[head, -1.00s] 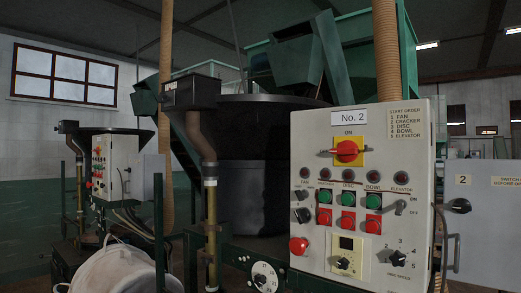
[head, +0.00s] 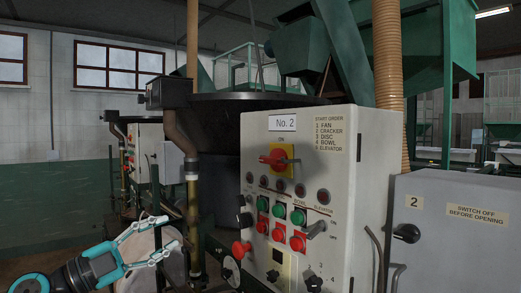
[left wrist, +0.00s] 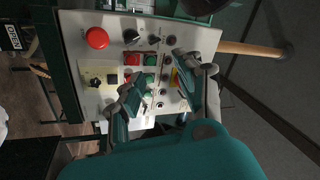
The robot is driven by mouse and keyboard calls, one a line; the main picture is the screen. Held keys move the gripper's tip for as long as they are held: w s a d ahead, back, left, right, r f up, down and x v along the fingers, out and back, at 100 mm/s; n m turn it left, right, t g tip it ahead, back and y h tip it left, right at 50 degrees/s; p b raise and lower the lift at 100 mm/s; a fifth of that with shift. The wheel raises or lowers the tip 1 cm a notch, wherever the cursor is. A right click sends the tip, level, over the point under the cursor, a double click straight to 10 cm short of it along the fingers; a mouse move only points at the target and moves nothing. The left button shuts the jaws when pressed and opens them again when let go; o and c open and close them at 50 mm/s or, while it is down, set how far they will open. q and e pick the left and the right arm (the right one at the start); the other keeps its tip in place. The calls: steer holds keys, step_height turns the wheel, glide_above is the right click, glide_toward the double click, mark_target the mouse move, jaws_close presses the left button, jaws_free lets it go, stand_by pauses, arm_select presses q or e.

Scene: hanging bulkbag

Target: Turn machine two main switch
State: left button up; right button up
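The main switch (head: 277,158) of machine No. 2 is a red rotary handle on a yellow plate, high on the white control panel (head: 340,190) under the "No. 2" label. Its handle lies roughly sideways, below the word "ON". My left gripper (head: 165,236) is open and empty, left of the panel and lower than the switch. In the left wrist view the open fingers (left wrist: 160,88) spread in front of the panel's buttons. A bit of the yellow plate (left wrist: 174,78) shows beside one finger there; most of the switch is hidden. My right gripper is not in view.
Green and red buttons (head: 279,211) and a red knob (head: 241,249) sit below the switch. A grey cabinet (head: 460,220) with a black knob stands right of the panel. A brown pipe (head: 180,140) and a dark bowl (head: 222,150) stand behind and left.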

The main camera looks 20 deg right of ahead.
arm_select(q)
steer(key=s+d+r+m+g+y, duration=0.2)
steer(key=s+d+r+m, duration=0.15)
steer(key=s+r, duration=0.6)
steer(key=m+p, duration=0.2)
steer(key=p, duration=0.6)
glide_toward(267, 162)
steer(key=shift+n+t+y, duration=0.25)
steer(key=shift+t+y, duration=0.05)
steer(key=shift+y, duration=0.1)
steer(key=x, duration=0.5)
steer(key=r+x, duration=0.1)
steer(key=x, duration=0.1)
steer(key=shift+s+d, duration=0.1)
steer(key=shift+d, duration=0.3)
steer(key=shift+d+f+p, duration=0.1)
steer(key=shift+d+p, duration=0.2)
steer(key=shift+d, duration=0.25)
steer(key=shift+d+f, duration=0.1)
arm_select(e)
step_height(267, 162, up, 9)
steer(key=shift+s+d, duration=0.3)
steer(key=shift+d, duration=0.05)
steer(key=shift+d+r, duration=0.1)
arm_select(q)
steer(key=shift+c, duration=0.6)
jaws_close()
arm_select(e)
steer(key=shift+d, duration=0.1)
